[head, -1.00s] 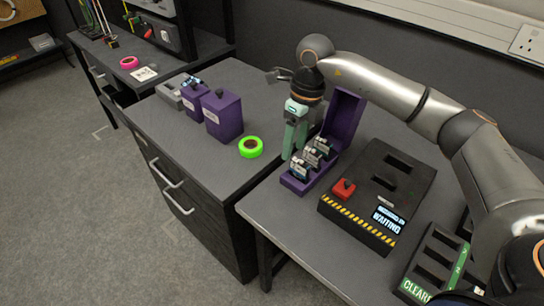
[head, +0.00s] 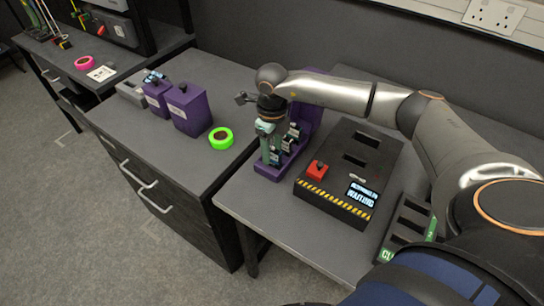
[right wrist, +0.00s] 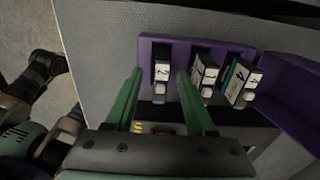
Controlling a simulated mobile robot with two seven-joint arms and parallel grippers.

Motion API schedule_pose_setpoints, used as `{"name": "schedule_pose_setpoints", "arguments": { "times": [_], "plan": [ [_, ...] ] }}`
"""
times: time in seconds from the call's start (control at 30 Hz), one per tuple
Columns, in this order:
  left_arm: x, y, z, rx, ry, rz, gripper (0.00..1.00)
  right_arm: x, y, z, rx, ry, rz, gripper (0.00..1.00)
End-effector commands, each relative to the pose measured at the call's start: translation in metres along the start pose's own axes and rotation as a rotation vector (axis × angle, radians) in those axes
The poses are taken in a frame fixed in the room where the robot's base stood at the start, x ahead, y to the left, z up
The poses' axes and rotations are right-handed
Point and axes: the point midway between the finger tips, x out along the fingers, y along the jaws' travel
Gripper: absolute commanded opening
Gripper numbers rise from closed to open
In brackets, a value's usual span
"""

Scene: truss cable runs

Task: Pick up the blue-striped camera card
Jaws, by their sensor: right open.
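My right gripper (head: 270,158) points down over the front end of a purple card case (head: 268,172), with its green fingers apart. In the right wrist view, the fingers (right wrist: 160,90) lie on either side of a card labelled 2 (right wrist: 162,70), with gaps visible. Two more cards stand in the case to the right, a middle card (right wrist: 205,75) and a card labelled 4 (right wrist: 242,80) with a teal side. I cannot make out clearly which card has blue stripes. The gripper partly hides the cards in the head view. My left gripper is not in view.
The case's raised purple lid (head: 308,112) stands behind the cards. A black console (head: 350,170) with a red button (head: 316,170) is close on the right. Green tape (head: 221,138) and purple boxes (head: 189,108) lie to the left. A slotted tray (head: 410,220) sits front right.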

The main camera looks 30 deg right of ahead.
Motion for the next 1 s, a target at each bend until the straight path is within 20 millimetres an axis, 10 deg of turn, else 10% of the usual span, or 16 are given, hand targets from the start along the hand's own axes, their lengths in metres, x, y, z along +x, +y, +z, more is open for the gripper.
{"name": "schedule_pose_setpoints", "arguments": {
  "times": [0.37, 0.87, 1.0],
  "plan": [
    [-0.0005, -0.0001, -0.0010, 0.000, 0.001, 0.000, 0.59, 0.0155, -0.0007, 0.0004, 0.000, -0.001, -0.001, 0.55],
    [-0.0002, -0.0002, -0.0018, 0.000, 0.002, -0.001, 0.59, 0.0149, -0.0006, 0.0006, 0.000, -0.001, 0.000, 0.00],
    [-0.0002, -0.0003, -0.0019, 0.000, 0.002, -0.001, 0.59, 0.0148, -0.0007, 0.0006, 0.000, -0.001, 0.000, 0.00]
  ]
}}
